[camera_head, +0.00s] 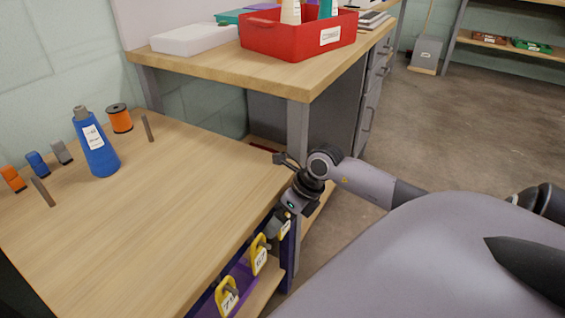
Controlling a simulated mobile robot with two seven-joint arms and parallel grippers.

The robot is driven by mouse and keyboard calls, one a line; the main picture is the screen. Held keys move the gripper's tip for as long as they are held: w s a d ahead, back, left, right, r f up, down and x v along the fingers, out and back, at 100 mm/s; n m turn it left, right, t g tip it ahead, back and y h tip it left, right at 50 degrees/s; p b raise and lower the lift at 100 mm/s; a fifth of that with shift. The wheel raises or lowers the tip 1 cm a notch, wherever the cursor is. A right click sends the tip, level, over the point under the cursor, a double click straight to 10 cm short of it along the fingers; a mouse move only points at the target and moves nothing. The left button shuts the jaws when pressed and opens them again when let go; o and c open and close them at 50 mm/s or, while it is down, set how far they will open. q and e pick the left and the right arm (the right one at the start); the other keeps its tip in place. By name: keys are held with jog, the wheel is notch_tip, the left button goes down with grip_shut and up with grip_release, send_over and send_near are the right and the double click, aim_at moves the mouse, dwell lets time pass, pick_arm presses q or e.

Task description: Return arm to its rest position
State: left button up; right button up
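One arm of mine comes in from the right, and its gripper (284,159) is at the right edge of the wooden table (150,215). The gripper is small and dark here, and I cannot tell whether its fingers are open or shut. No thread or object shows in it. My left gripper is not in view.
Small orange (12,179), blue (37,163) and grey (62,152) pieces sit at the table's far left. A higher workbench (270,75) behind carries a red bin (290,40). Yellow tags (258,255) hang below the table's right edge. The table's middle is clear.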

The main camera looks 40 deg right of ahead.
jog(key=shift+d+r, duration=0.1)
jog(key=shift+r, duration=0.15)
jog(key=p+v, duration=0.2)
jog(key=v, duration=0.4)
jog(key=shift+s, duration=0.1)
jog(key=shift+r, duration=0.2)
jog(key=shift+s, duration=0.1)
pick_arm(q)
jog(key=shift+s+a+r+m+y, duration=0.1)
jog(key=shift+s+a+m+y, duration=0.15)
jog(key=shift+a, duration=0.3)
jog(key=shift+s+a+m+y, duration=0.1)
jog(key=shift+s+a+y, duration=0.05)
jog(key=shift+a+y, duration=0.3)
pick_arm(e)
jog(key=shift+d, duration=0.1)
